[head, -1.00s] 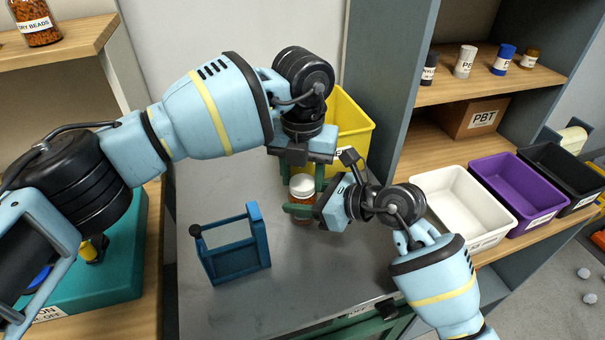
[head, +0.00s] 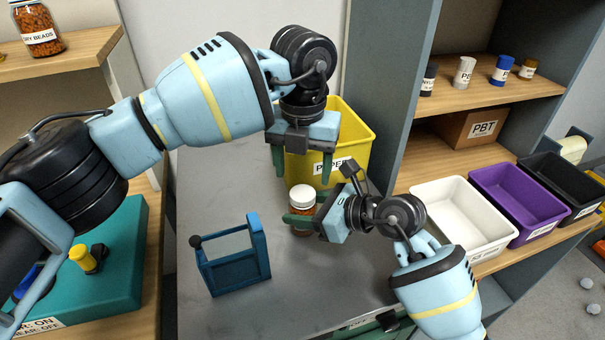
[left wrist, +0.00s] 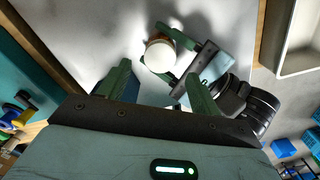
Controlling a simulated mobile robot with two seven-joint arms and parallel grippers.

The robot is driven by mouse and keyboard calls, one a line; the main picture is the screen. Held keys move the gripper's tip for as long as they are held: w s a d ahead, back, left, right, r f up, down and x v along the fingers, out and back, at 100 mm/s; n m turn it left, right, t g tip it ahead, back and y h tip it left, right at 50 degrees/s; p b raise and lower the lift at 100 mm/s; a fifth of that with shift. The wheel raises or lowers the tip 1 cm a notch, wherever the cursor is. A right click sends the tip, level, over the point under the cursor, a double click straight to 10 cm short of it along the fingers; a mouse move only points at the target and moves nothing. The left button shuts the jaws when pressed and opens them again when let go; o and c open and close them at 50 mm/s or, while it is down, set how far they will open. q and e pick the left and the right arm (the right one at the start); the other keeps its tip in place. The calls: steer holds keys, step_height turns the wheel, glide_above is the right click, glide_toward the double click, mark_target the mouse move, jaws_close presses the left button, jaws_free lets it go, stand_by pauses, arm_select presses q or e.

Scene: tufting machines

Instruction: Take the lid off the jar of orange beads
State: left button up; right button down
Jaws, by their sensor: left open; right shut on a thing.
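The small jar of orange beads (head: 303,210) stands upright on the grey worktop, with its white lid (head: 302,192) on top. My right gripper (head: 299,221) is shut around the jar's body from the right, below the lid. My left gripper (head: 303,168) is open and empty, its green fingers pointing down above and behind the jar, apart from the lid. In the left wrist view the white lid (left wrist: 159,54) shows beyond and between the open fingers, with my right gripper beside it. The lower jar body is partly hidden by the right fingers.
A blue frame-like holder (head: 234,263) stands left of the jar. A yellow bin (head: 359,145) is close behind. White (head: 452,227), purple and black bins line the right shelf. A larger bead jar (head: 37,28) stands on the upper left shelf. The front worktop is clear.

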mark_target(303, 193)
arm_select(q)
steer(key=shift+c, duration=0.3)
steer(key=m, duration=0.2)
steer(key=r+m, duration=0.1)
steer(key=m, duration=0.6)
steer(key=shift+r+m, duration=0.35)
steer(key=shift+m, duration=0.05)
steer(key=m, duration=0.3)
steer(key=r+m, duration=0.1)
steer(key=m, duration=0.6)
steer(key=shift+r+m, duration=0.4)
steer(key=shift+f, duration=0.1)
steer(key=shift+f, duration=3.95)
